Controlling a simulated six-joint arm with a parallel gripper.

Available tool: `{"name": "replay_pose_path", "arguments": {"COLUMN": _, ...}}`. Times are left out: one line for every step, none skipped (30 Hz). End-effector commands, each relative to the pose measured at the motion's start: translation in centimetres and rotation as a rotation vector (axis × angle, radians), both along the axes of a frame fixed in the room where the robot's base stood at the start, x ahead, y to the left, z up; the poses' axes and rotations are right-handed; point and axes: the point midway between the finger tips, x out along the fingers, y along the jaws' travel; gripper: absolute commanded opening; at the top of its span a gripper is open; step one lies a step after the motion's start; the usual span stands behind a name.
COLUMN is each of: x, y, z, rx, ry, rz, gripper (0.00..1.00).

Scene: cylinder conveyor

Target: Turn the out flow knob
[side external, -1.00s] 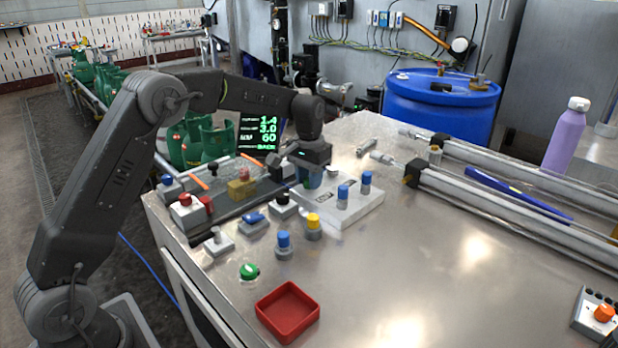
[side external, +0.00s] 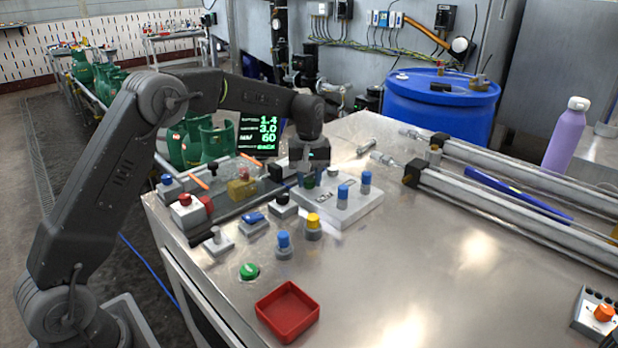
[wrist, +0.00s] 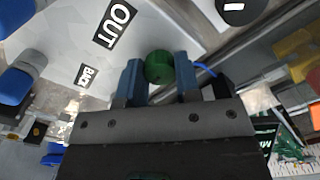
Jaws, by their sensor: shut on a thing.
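The out flow knob is a green round knob (wrist: 159,67) beside an "OUT" label (wrist: 117,22) on a white panel (wrist: 75,45). In the side view the green knob (side external: 309,181) shows under my gripper (side external: 309,173) at the panel's (side external: 352,211) far left end. My gripper (wrist: 160,75) is shut on the knob, with one blue finger on each side of it. A "BACK" label (wrist: 86,75) lies further along the panel. The knob's pointer mark cannot be made out.
Two blue-capped knobs (side external: 343,193) stand on the same panel, to the right. Several buttons and switches, including a yellow one (side external: 313,223), stand in front of it. A red tray (side external: 288,312) lies near the front edge.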

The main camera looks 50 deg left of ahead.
Motion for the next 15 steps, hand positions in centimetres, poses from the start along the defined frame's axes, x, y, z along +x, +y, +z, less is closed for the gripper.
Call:
{"name": "replay_pose_path", "arguments": {"x": 0.01, "y": -0.03, "z": 0.10, "rx": -0.001, "ry": -0.001, "rz": 0.011, "gripper": 0.07}}
{"name": "replay_pose_path", "arguments": {"x": 0.01, "y": -0.03, "z": 0.10, "rx": -0.001, "ry": -0.001, "rz": 0.017, "gripper": 0.07}}
{"name": "replay_pose_path", "arguments": {"x": 0.01, "y": -0.03, "z": 0.10, "rx": -0.001, "ry": -0.001, "rz": 0.023, "gripper": 0.07}}
{"name": "replay_pose_path", "arguments": {"x": 0.01, "y": -0.03, "z": 0.10, "rx": -0.001, "ry": -0.001, "rz": 0.027, "gripper": 0.07}}
{"name": "replay_pose_path", "arguments": {"x": 0.01, "y": -0.03, "z": 0.10, "rx": -0.001, "ry": -0.001, "rz": 0.030, "gripper": 0.07}}
{"name": "replay_pose_path", "arguments": {"x": 0.01, "y": -0.03, "z": 0.10, "rx": -0.001, "ry": -0.001, "rz": 0.034, "gripper": 0.07}}
{"name": "replay_pose_path", "arguments": {"x": 0.01, "y": -0.03, "z": 0.10, "rx": -0.001, "ry": -0.001, "rz": 0.035, "gripper": 0.07}}
{"name": "replay_pose_path", "arguments": {"x": 0.01, "y": -0.03, "z": 0.10, "rx": -0.001, "ry": -0.001, "rz": 0.036, "gripper": 0.07}}
{"name": "replay_pose_path", "arguments": {"x": 0.02, "y": -0.04, "z": 0.10, "rx": -0.001, "ry": -0.001, "rz": 0.037, "gripper": 0.07}}
{"name": "replay_pose_path", "arguments": {"x": 0.02, "y": -0.04, "z": 0.11, "rx": -0.001, "ry": -0.001, "rz": 0.038, "gripper": 0.07}}
{"name": "replay_pose_path", "arguments": {"x": 0.02, "y": -0.04, "z": 0.11, "rx": -0.001, "ry": -0.001, "rz": 0.038, "gripper": 0.07}}
{"name": "replay_pose_path", "arguments": {"x": 0.02, "y": -0.04, "z": 0.11, "rx": -0.001, "ry": -0.001, "rz": 0.037, "gripper": 0.07}}
{"name": "replay_pose_path", "arguments": {"x": 0.02, "y": -0.04, "z": 0.11, "rx": -0.001, "ry": -0.002, "rz": 0.037, "gripper": 0.07}}
{"name": "replay_pose_path", "arguments": {"x": 0.02, "y": -0.04, "z": 0.11, "rx": -0.001, "ry": -0.002, "rz": 0.037, "gripper": 0.07}}
{"name": "replay_pose_path", "arguments": {"x": 0.02, "y": -0.04, "z": 0.11, "rx": -0.001, "ry": -0.002, "rz": 0.037, "gripper": 0.07}}
